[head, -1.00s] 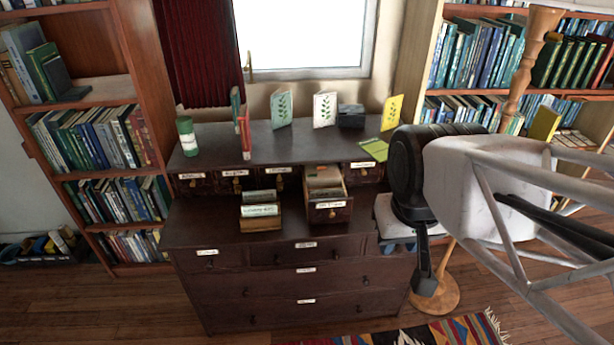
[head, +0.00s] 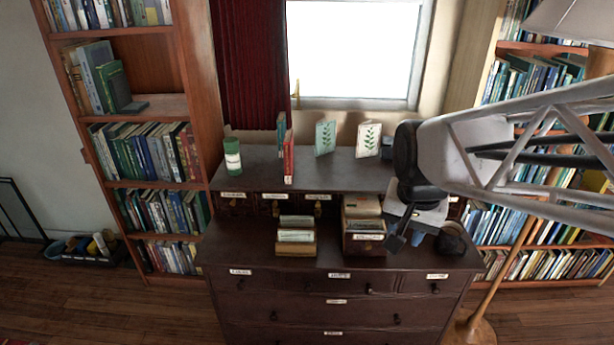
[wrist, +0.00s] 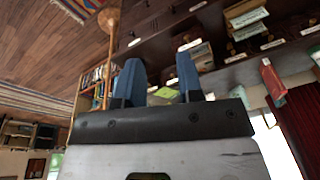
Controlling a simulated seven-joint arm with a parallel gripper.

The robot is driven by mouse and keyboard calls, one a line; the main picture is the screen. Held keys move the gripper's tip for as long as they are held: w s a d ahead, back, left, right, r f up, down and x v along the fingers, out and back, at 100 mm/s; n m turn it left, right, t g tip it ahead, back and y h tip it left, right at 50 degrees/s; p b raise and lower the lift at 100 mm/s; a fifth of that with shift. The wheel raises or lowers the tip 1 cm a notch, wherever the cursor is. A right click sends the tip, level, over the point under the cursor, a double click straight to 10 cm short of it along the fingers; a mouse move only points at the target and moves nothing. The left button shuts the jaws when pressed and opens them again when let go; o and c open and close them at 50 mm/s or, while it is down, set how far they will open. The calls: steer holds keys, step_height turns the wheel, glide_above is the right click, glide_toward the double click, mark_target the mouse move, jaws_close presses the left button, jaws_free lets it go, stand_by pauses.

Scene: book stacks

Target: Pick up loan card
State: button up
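No card is readable as the loan card. A small wooden tray (head: 296,249) of pale and green cards stands on the lower ledge of the dark card cabinet (head: 330,262). A flat yellow-green card (wrist: 167,93) shows between my fingers in the wrist view; in the head view my arm hides that part of the top. My gripper (wrist: 160,82) is open, its two blue fingers apart with nothing held. In the head view it hangs at the cabinet's right side, just right of the open drawer, fingertips not clear.
A green-and-white canister (head: 232,157), a red book (head: 288,158) and standing leaf-print cards (head: 325,138) are on the cabinet top. Bookshelves (head: 150,105) flank the cabinet on both sides. A lamp with a wooden stand (head: 504,280) is at the right. The lower ledge's left part is clear.

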steer(key=w+a+f+m, duration=0.2)
steer(key=w, duration=0.4)
steer(key=w+a+f+m, duration=0.2)
steer(key=w+a, duration=0.1)
steer(key=w, duration=0.3)
steer(key=m+g, duration=0.2)
steer(key=m, duration=0.8)
glide_above(296, 240)
steer(key=f, duration=2.3)
steer(key=shift+w, duration=0.2)
steer(key=shift+f, duration=1.3)
